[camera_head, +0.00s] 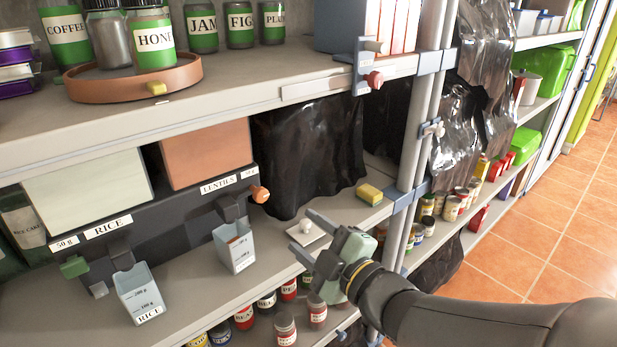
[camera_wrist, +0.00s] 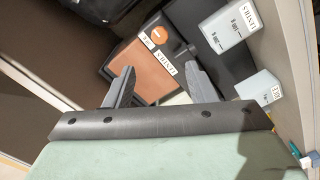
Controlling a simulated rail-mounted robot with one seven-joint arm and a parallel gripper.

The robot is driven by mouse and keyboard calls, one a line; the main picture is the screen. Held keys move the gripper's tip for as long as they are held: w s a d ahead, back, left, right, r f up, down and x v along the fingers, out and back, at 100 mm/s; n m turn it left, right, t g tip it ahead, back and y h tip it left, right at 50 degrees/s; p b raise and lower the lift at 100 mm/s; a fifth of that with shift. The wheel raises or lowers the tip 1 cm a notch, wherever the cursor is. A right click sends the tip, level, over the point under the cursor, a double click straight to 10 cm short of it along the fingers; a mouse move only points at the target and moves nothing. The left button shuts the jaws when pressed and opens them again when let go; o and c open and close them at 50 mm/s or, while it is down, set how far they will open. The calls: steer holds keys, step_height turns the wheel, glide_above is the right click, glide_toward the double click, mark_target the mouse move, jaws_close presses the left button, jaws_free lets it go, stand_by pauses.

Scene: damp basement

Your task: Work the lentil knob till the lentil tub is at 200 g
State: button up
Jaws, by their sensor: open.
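The lentil knob (camera_head: 260,194) is a round orange knob on the right end of the dark dispenser, beside the LENTILS label (camera_head: 218,185). It also shows in the wrist view (camera_wrist: 160,36), beyond my fingertips. The lentil tub (camera_head: 236,249) is a pale, translucent cup with gram marks, standing on the shelf under the lentil spout (camera_head: 231,207). It also shows at upper right in the wrist view (camera_wrist: 232,28). Its fill level is not clear to me. My gripper (camera_head: 304,235) is open and empty, to the right of the knob and apart from it.
The rice tub (camera_head: 140,294) and green rice knob (camera_head: 75,266) are at left. A yellow sponge (camera_head: 369,194) and a small white item (camera_head: 306,231) lie on the shelf near my gripper. A dark plastic sheet (camera_head: 308,150) hangs behind. Metal posts (camera_head: 415,150) stand at right.

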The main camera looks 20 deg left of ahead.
mark_target(263, 197)
steer(key=p+x, duration=0.2)
steer(key=x, duration=1.3)
steer(key=shift+w+a+f+p, duration=0.1)
steer(key=shift+w+a+p, duration=0.15)
steer(key=shift+p, duration=0.1)
steer(key=c, duration=1)
